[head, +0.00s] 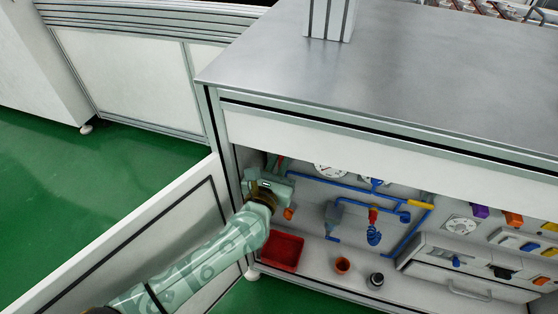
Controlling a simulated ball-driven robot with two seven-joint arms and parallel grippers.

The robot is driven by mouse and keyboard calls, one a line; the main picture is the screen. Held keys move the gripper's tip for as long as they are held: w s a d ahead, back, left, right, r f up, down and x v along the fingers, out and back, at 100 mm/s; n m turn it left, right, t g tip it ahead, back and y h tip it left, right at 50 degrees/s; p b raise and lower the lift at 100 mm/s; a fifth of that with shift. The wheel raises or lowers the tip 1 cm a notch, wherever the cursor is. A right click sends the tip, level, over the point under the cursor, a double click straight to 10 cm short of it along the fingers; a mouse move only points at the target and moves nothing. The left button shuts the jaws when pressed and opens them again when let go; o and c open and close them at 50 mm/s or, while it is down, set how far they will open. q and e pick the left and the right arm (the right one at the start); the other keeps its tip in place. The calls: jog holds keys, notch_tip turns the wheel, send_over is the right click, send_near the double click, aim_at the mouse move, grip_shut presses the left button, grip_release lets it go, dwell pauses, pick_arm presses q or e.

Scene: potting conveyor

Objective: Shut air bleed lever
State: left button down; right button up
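My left gripper (279,178) reaches through the open front of the cabinet to its left end, by the back panel. Its fingers are small and partly hidden by my own wrist, so I cannot tell whether they are open or shut. A small red lever-like part (280,163) shows right at the gripper; contact cannot be made out. An orange part (289,213) is just below the gripper. Farther right, a red handle (373,215) and a yellow handle (420,203) sit on the blue piping. No label shows which one is the air bleed lever. My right gripper is not in view.
The cabinet has a grey top (400,70) above the opening and an open door (150,235) at left.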

pick_arm(q)
jog(key=s+d+f+m, duration=0.1)
jog(key=d+f+m, duration=0.3)
jog(key=m, duration=1.3)
jog(key=shift+s+f+m+p, duration=0.2)
jog(key=shift+f+m+p, duration=0.1)
jog(key=shift+p, duration=0.1)
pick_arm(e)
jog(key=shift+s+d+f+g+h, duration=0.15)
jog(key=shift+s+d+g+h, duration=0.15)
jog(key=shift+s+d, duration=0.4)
pick_arm(q)
jog(key=c, duration=1.4)
grip_release()
jog(key=shift+c, duration=0.2)
